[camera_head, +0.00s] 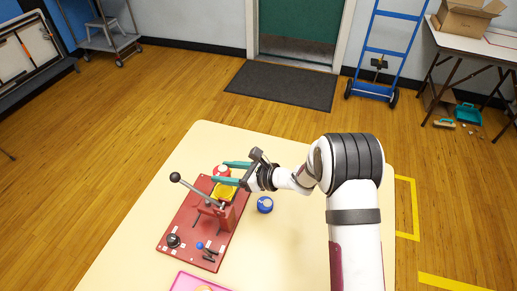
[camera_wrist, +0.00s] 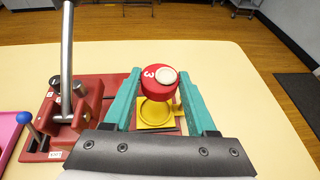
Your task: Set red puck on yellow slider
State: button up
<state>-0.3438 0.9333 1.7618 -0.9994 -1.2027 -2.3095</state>
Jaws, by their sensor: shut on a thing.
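The red puck (camera_wrist: 153,86), marked 3 with a pale round top, is between the teal fingertips of my gripper (camera_wrist: 160,82). My gripper is shut on it, and it looks tilted in the wrist view. In the head view the puck (camera_head: 221,170) shows at the far end of the red base. The yellow slider (camera_wrist: 157,115) has a round ring and sits on that base, just nearer than the puck in the wrist view; it also shows in the head view (camera_head: 224,192). The puck overlaps the ring's far edge; I cannot tell whether they touch.
The red base (camera_head: 180,228) carries a lever with a black knob (camera_head: 175,177) left of my gripper, and smaller knobs at its near end. A blue round piece (camera_head: 265,205) stands on the cream table right of it. A pink tray (camera_head: 188,284) lies at the near edge.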

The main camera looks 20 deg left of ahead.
aim_at(230, 193)
jog(key=shift+s+a+f, duration=0.15)
jog(key=shift+s+f, duration=0.05)
jog(key=shift+f, duration=2.85)
jog(key=shift+f, duration=0.55)
jog(key=o, duration=1.1)
jog(key=shift+w+d, duration=0.1)
jog(key=shift+d, duration=0.15)
jog(key=v, duration=1)
jog(key=shift+d+r, duration=0.2)
jog(key=shift+d, duration=0.15)
